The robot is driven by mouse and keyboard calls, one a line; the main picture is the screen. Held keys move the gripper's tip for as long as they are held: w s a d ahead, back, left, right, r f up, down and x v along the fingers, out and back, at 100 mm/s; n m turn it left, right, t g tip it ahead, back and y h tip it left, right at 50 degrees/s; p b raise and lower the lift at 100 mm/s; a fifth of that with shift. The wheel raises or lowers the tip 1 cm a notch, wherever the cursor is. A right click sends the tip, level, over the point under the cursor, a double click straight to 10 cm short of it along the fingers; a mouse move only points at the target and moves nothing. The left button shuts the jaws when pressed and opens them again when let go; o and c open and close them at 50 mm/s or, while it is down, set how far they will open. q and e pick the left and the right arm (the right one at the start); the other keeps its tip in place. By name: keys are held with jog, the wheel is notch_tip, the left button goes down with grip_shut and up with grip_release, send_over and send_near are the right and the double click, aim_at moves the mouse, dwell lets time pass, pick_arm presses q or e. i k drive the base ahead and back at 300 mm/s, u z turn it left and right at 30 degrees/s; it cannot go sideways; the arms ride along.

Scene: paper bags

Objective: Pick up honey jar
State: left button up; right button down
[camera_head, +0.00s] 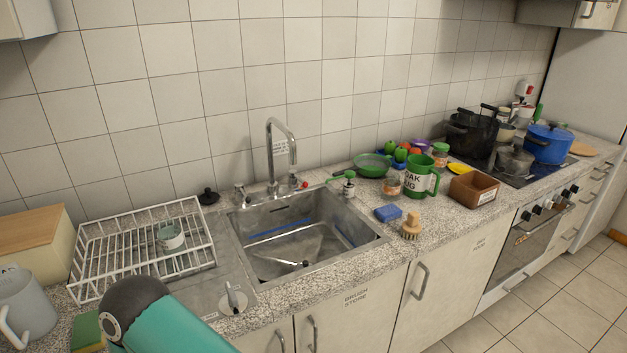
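I cannot pick out a honey jar for certain. A small jar with a green lid and orange contents (440,155) stands on the counter behind the green mug (421,178). Another small jar (388,185), with a pale, brownish look, stands to the left of the mug. Their labels are too small to read. A teal and dark grey arm link of mine shows at the bottom left, over the counter edge. Neither of my grippers is in view.
The sink (300,240) lies between the white dish rack (145,250) and the jars. A blue sponge (388,213), a brush (411,227) and a brown box (474,188) stand near the front edge. Pots (548,145) crowd the hob at right.

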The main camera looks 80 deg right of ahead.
aim_at(391, 184)
jog(key=u, duration=0.35)
jog(key=k, duration=2.5)
jog(key=u, duration=1.25)
jog(key=i, duration=0.1)
jog(key=z, duration=2.9)
jog(key=i, duration=0.25)
jog(key=z, duration=1.45)
jog(key=i, duration=0.5)
jog(key=z, duration=0.05)
